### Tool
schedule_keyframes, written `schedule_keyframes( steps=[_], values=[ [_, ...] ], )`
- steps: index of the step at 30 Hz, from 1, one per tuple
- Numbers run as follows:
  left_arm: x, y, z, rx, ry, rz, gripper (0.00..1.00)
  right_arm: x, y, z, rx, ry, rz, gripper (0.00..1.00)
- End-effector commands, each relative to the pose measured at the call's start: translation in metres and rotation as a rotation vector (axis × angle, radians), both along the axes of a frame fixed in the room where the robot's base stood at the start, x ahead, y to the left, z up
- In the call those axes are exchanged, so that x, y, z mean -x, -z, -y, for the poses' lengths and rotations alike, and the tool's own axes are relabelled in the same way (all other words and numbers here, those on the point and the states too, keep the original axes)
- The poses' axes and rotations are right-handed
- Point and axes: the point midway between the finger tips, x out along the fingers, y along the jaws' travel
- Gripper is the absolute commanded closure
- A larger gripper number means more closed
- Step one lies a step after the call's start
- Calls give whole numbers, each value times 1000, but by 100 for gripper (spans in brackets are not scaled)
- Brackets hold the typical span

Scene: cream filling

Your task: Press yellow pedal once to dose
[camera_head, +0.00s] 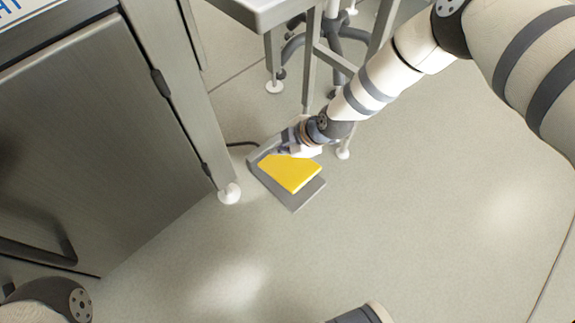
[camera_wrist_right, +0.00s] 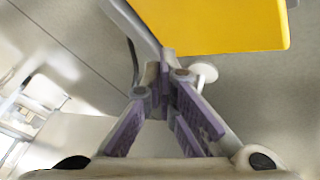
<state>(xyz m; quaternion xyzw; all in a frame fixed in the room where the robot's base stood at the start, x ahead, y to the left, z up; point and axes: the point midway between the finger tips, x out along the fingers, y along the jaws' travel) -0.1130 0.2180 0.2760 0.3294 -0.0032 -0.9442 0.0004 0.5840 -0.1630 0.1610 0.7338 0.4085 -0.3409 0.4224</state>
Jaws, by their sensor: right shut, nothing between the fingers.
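The yellow pedal (camera_head: 293,173) sits in a grey housing (camera_head: 296,205) on the floor, a little right of the cabinet. My right gripper (camera_head: 285,147) is at the far edge of the pedal in the head view and covers part of it. In the right wrist view the shut fingertips (camera_wrist_right: 163,72) lie beside the yellow pedal (camera_wrist_right: 220,25) and the grey housing wall (camera_wrist_right: 132,20). They hold nothing. I cannot tell whether they touch the pedal. My left gripper is not in view.
A metal cabinet (camera_head: 95,140) with a white foot (camera_head: 229,193) stands left of the pedal. A steel table (camera_head: 270,12) with thin legs stands behind it. A black cable (camera_head: 242,144) runs from the housing towards the cabinet. The floor at the front and right is clear.

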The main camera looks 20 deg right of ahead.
Motion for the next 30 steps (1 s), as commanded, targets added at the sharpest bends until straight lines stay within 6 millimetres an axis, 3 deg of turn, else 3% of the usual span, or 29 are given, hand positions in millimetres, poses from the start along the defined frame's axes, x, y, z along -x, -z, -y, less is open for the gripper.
schedule_keyframes(
  steps=[3,9,30],
  values=[
    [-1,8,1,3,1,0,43,4,17,2,1,0,0,100],
    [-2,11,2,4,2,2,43,6,30,3,0,1,2,100],
    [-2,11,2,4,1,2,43,7,31,3,0,0,1,100]
  ],
)
